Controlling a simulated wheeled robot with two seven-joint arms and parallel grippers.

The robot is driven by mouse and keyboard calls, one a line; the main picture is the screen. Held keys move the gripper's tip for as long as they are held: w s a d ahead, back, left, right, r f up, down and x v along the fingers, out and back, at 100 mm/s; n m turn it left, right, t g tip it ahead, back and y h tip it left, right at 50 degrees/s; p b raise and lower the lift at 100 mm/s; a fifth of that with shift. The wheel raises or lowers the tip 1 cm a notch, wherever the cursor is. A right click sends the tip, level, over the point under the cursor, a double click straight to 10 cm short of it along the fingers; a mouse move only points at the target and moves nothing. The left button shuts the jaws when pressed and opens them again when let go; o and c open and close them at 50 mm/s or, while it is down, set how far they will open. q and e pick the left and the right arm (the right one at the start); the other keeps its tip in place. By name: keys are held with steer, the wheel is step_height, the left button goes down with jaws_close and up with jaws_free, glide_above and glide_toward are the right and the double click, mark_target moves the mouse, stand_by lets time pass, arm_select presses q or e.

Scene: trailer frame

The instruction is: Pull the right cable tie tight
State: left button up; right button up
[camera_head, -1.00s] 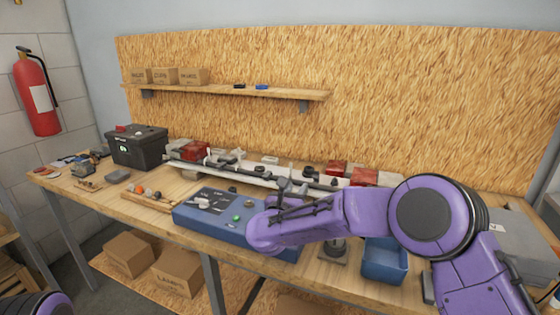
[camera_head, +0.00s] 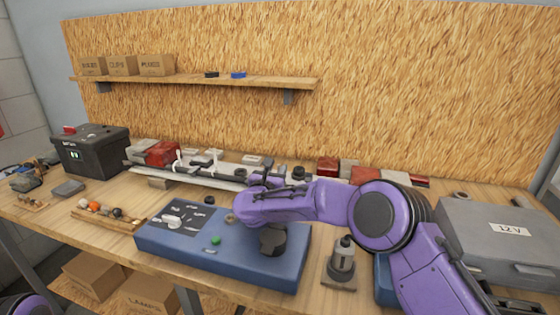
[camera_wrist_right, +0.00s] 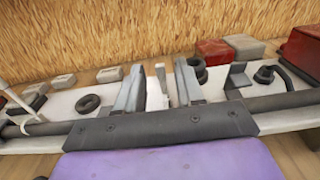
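In the right wrist view, my right gripper (camera_wrist_right: 160,88) has two grey fingers spread apart. A pale upright strip, seemingly the right cable tie (camera_wrist_right: 161,82), stands between them with gaps on both sides. A dark cable (camera_wrist_right: 275,101) runs along the white rail (camera_wrist_right: 70,103), partly hidden by my gripper body. Another white tie (camera_wrist_right: 11,105) is around the cable at the far left. In the head view, white ties (camera_head: 178,160) stand up from the rail, left of my right gripper (camera_head: 266,181), whose fingertips are hard to make out. My left gripper is out of view.
A blue panel box (camera_head: 225,245) lies in front of the rail. A black ring (camera_wrist_right: 88,104) and a black clip (camera_wrist_right: 237,78) flank my fingers. Red blocks (camera_head: 327,167) stand behind. A grey 12 V case (camera_head: 500,240) is at the right.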

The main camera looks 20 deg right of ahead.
mark_target(278, 168)
steer(key=x, duration=0.3)
steer(key=shift+w, duration=0.1)
steer(key=shift+w+d+p, duration=0.3)
jaws_close()
steer(key=shift+f, duration=0.1)
stand_by(1.0)
